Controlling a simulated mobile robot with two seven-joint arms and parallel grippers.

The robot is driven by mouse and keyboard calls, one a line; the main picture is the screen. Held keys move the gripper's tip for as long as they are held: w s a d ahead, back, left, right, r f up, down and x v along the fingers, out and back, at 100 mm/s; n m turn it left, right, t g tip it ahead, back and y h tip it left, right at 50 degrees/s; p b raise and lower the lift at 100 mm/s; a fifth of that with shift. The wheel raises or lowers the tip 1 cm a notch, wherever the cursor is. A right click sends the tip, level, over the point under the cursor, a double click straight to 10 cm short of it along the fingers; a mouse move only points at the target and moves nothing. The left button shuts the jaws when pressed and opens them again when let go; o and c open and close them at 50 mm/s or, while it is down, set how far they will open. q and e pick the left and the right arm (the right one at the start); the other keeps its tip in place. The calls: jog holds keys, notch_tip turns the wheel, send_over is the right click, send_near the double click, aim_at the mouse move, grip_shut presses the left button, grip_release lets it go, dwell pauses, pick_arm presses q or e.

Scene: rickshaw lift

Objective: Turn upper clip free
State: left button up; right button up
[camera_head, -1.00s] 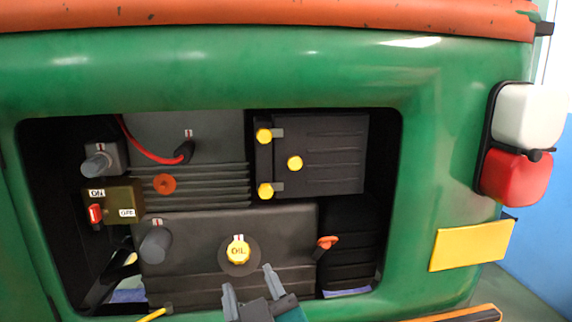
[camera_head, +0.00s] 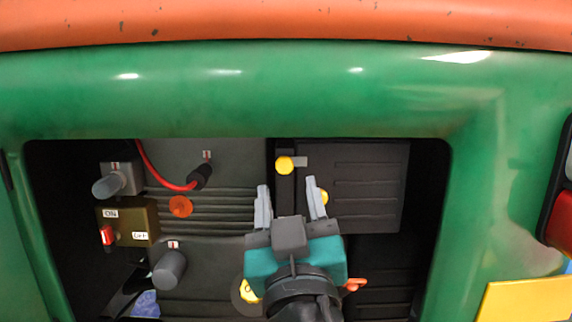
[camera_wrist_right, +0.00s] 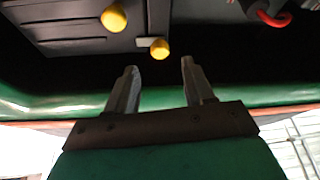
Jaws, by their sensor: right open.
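The upper clip (camera_head: 285,165) is a yellow knob with a small grey tab at the upper left edge of a dark ribbed cover (camera_head: 365,185). It also shows in the right wrist view (camera_wrist_right: 159,48), just beyond the fingertips. My right gripper (camera_head: 289,188) is open and empty, its two grey fingers pointing up a little below the upper clip, apart from it. In the right wrist view the gripper (camera_wrist_right: 158,64) has its fingers spread. A yellow knob on the cover (camera_head: 322,197) is partly hidden behind the right finger. The lower clip is hidden behind my gripper. My left gripper is not in view.
The green body frame (camera_head: 230,95) surrounds the engine opening. A red cable (camera_head: 165,180), a switch box (camera_head: 128,225), a grey knob (camera_head: 170,268) and an orange-red cap (camera_head: 180,206) lie to the left. The yellow oil cap (camera_head: 250,291) is partly covered by my arm.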

aim_at(285, 167)
jog(key=p+x, duration=0.1)
jog(key=x, duration=0.4)
grip_shut()
dwell(0.5)
